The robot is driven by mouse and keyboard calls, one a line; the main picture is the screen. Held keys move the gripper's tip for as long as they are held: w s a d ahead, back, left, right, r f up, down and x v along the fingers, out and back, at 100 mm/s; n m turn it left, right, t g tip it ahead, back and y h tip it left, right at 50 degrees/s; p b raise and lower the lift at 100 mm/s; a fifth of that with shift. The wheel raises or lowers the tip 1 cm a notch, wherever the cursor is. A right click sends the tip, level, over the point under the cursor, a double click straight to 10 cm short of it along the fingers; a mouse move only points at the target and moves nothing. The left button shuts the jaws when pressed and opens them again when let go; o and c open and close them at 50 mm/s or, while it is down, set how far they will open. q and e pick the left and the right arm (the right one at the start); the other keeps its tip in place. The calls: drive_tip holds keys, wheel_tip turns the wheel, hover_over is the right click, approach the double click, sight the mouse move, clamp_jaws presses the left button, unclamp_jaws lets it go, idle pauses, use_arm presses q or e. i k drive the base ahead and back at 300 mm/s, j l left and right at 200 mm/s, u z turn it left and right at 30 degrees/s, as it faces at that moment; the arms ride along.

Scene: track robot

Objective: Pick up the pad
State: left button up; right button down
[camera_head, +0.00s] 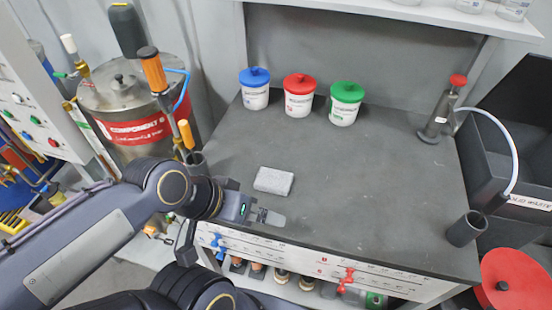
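The pad (274,181) is a light grey speckled block lying flat on the dark grey worktop (390,190), near its front left part. My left gripper (270,217) is over the front edge of the worktop, a little below the pad in the picture and apart from it. Its fingers point right; their gap is too small to tell. My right gripper is not in view.
Three white tubs with blue (255,88), red (299,95) and green (345,103) lids stand at the back. A pump bottle (440,115) and a dark cup (466,229) stand at the right. A large steel drum (140,105) is at the left. The worktop's middle is clear.

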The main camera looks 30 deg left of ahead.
sight(279, 183)
drive_tip(key=j+z, duration=0.1)
drive_tip(key=z, duration=0.85)
drive_tip(key=k+j+z, duration=0.2)
drive_tip(key=z, duration=0.15)
drive_tip(key=k+j+z, duration=0.3)
drive_tip(key=k+z, duration=0.1)
drive_tip(key=z, duration=0.25)
drive_tip(key=k+j, duration=0.15)
drive_tip(key=k, duration=0.2)
drive_tip(key=k+j, duration=0.2)
drive_tip(key=k, duration=0.2)
drive_tip(key=i+z, duration=0.05)
